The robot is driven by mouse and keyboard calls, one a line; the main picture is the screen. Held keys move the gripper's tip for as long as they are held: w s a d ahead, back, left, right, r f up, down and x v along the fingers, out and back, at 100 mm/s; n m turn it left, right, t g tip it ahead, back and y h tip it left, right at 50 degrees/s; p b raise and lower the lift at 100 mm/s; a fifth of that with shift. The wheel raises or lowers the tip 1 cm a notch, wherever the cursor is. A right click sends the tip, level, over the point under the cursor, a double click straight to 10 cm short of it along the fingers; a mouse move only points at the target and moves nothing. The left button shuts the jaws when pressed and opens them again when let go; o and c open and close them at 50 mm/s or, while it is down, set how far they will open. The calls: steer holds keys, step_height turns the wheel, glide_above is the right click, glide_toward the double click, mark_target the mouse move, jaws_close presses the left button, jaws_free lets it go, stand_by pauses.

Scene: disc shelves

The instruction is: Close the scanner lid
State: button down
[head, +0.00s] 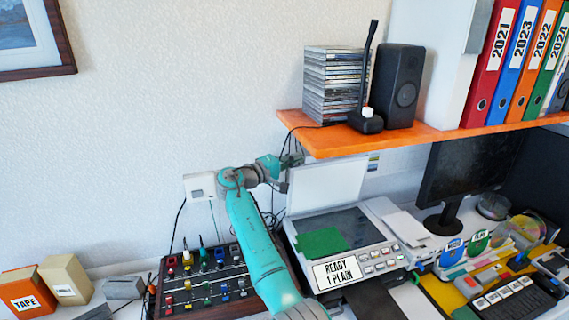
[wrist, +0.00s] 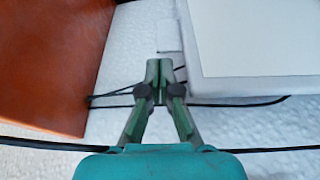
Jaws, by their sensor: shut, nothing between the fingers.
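The scanner (head: 378,262) stands on the desk with its lid (head: 327,186) raised nearly upright at the back. Its dark glass (head: 345,222) is exposed, and a green sheet (head: 320,243) lies over its front left part. My gripper (head: 292,160) is beside the lid's upper left corner, just below the shelf; its fingertips are small and partly lost against the wall there. In the wrist view my gripper (wrist: 159,70) is shut and empty. The white lid (wrist: 255,42) is to its right there, with no clear contact visible.
The orange shelf (head: 330,143) hangs close above and also fills the left of the wrist view (wrist: 50,60). It bears a disc stack (head: 335,85), a speaker (head: 398,85) and binders (head: 490,70). A mixer (head: 205,283) is left of the scanner, a monitor (head: 470,170) right. Cables run along the wall.

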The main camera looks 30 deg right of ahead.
steer(key=shift+d, duration=0.65)
steer(key=shift+s, duration=0.1)
steer(key=shift+s+a+f+m, duration=0.1)
steer(key=shift+s+a+m, duration=0.1)
steer(key=shift+s+m, duration=0.3)
steer(key=s+a+f+m+g+h, duration=0.1)
steer(key=s+a+f+m, duration=0.1)
steer(key=s+f+m, duration=0.3)
steer(key=s+a+f+m+g+h, duration=0.1)
steer(key=s+a+m, duration=0.1)
steer(key=s, duration=0.5)
steer(key=s+f+m, duration=0.2)
steer(key=f, duration=0.2)
steer(key=s+a+f+m+g, duration=0.1)
steer(key=s+f+m, duration=0.1)
steer(key=s+f, duration=0.1)
steer(key=s+f+m+g, duration=0.1)
steer(key=s+f+m, duration=0.1)
steer(key=f, duration=0.2)
steer(key=shift+s+a+f+m+h, duration=0.3)
steer(key=shift+s+a+f+h, duration=0.05)
steer(key=shift+s+f+h, duration=0.05)
steer(key=shift+s+f, duration=0.2)
steer(key=shift+f, duration=0.95)
